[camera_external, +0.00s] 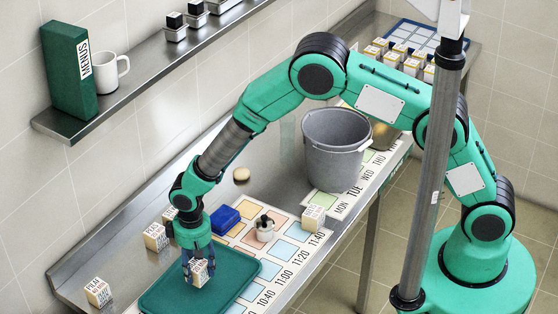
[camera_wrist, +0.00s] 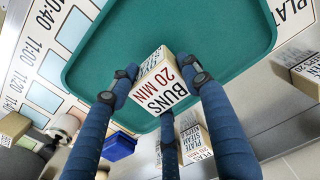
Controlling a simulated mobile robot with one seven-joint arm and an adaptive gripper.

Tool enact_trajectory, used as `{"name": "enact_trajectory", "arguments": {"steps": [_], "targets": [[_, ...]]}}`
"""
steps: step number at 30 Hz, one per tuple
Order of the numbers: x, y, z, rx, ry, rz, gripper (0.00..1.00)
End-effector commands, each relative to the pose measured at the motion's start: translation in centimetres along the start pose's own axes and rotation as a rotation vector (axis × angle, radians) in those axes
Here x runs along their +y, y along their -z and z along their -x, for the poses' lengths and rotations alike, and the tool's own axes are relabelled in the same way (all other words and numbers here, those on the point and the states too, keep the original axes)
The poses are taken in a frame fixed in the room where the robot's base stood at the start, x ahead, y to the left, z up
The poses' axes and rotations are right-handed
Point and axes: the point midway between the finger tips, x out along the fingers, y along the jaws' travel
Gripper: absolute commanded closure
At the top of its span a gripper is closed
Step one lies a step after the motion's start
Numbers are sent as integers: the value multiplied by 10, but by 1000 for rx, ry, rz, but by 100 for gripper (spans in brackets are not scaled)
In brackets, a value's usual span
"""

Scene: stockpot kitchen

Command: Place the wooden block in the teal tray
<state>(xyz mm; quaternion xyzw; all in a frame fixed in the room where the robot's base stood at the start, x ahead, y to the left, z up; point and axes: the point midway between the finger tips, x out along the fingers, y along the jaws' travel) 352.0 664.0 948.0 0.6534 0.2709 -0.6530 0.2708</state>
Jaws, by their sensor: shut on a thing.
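The wooden block (camera_external: 199,272) is a pale cube with printed faces. In the wrist view the block (camera_wrist: 165,88) reads "BUNS 20 MIN". My gripper (camera_external: 197,262) points down and is shut on the block, with dark blue fingers around it, also seen in the wrist view (camera_wrist: 160,78). The teal tray (camera_external: 240,270) lies on the steel counter, and my gripper and the block are over it. The tray (camera_wrist: 225,30) fills the area behind the block in the wrist view. I cannot tell whether the block touches the tray's floor.
Other printed blocks stand on the counter at left (camera_external: 155,236), front left (camera_external: 98,291) and right (camera_external: 313,218). A wall shelf (camera_external: 140,88) runs above.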

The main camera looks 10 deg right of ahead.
Motion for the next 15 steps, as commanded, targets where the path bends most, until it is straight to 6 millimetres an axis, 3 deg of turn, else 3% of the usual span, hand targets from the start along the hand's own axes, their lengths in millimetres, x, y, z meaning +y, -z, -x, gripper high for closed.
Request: {"name": "enact_trajectory", "arguments": {"steps": [7, 15], "targets": [[0, 0, -5, -1, 0, 0, 82], [0, -1, -30, -1, 0, 0, 82]]}}
